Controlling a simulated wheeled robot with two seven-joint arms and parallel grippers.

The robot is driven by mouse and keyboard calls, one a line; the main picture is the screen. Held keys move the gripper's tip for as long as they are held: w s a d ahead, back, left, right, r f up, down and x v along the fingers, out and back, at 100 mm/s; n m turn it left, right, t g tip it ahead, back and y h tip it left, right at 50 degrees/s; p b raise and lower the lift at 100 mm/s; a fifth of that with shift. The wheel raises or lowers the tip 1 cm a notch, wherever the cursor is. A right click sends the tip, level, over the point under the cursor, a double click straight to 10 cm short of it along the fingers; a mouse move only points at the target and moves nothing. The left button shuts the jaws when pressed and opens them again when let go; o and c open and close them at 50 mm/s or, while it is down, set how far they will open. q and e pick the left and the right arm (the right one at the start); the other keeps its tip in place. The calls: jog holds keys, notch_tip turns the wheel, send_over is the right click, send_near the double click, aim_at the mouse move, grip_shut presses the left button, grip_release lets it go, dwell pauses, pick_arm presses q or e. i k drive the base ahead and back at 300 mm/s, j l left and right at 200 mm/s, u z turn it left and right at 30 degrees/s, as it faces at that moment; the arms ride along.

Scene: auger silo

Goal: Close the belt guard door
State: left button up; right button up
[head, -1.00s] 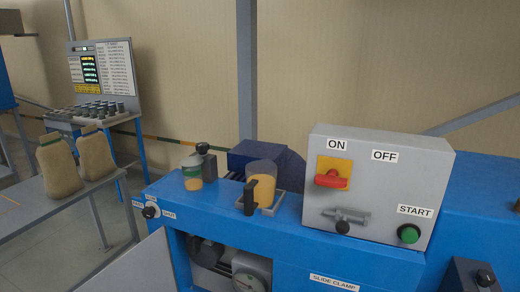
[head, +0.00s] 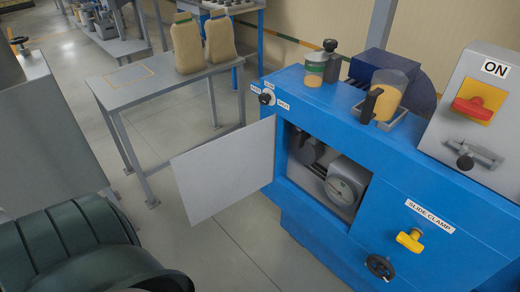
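The belt guard door (head: 228,170) is a flat grey panel in the head view. It stands swung open to the left of the blue machine cabinet (head: 400,175), joined near the left edge of the opening. Neither of my grippers shows in the head view.
A grey table (head: 150,85) with two tan sacks (head: 203,42) stands behind the door. A dark green ribbed cylinder (head: 80,250) fills the lower left. A yellow slide clamp knob (head: 410,240) and a black handwheel (head: 380,267) project from the cabinet front. Floor (head: 225,255) below the door is clear.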

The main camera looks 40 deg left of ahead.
aim_at(210, 178)
jog(key=j+z, duration=0.95)
jog(key=j, duration=0.35)
jog(key=k+j, duration=0.15)
jog(key=j, duration=0.25)
jog(key=k+j+z, duration=0.15)
jog(key=j, duration=0.7)
jog(key=k+j+z, duration=0.15)
jog(key=j, duration=0.3)
jog(key=k+j, duration=0.1)
jog(key=j, duration=0.25)
jog(key=k+j, duration=0.1)
jog(key=j, duration=0.3)
